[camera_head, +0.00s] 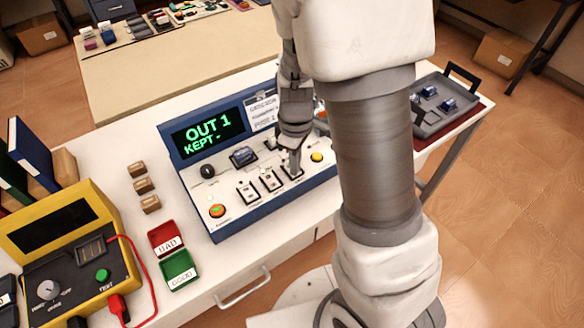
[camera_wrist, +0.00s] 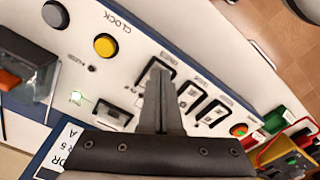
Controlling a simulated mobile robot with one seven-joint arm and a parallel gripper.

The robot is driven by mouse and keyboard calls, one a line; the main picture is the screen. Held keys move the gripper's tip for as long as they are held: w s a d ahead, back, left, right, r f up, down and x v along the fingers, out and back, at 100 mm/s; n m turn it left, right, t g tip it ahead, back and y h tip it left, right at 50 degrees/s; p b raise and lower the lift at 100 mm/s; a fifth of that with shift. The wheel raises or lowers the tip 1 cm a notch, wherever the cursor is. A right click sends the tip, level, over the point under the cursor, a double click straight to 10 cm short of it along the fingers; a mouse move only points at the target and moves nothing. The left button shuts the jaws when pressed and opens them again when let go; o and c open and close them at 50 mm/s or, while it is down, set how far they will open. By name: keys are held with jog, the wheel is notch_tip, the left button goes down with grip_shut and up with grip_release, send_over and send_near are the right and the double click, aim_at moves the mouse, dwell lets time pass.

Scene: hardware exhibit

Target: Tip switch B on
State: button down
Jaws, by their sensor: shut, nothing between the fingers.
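A blue-framed console (camera_head: 225,222) stands on the white table with three rocker switches in a row: a left one (camera_head: 247,192), a middle one (camera_head: 270,181) and a right one (camera_head: 292,172). Their letters are too small to read. My gripper (camera_head: 295,170) points down, shut and empty, at the right switch, partly hiding it. In the wrist view my gripper (camera_wrist: 158,68) overlaps the switch nearest the yellow button; the middle switch (camera_wrist: 190,96) and the far one (camera_wrist: 213,113) are clear. I cannot tell whether the fingertips touch the switch. The display (camera_head: 208,132) reads "OUT 1" and "KEPT -".
A yellow button (camera_head: 317,157) is right of the switches, an orange one (camera_head: 217,210) to the left. A yellow tester (camera_head: 62,240), red bin (camera_head: 166,238) and green bin (camera_head: 179,270) stand left; a grey tray (camera_head: 440,103) lies right.

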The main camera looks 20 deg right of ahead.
jog(key=shift+f, duration=0.15)
notch_tip(320, 180, up, 7)
jog(key=p, duration=0.5)
dwell(0.4)
dwell(0.5)
jog(key=s+r+m+t, duration=0.2)
jog(key=s+r+m, duration=0.2)
jog(key=s+r, duration=0.3)
jog(key=s+r+m+t, duration=0.3)
jog(key=s+r+m, duration=0.2)
jog(key=r, duration=0.9)
jog(key=shift+s+r+m+t, duration=0.15)
jog(key=shift+s+m+t, duration=0.15)
jog(key=shift+s, duration=0.65)
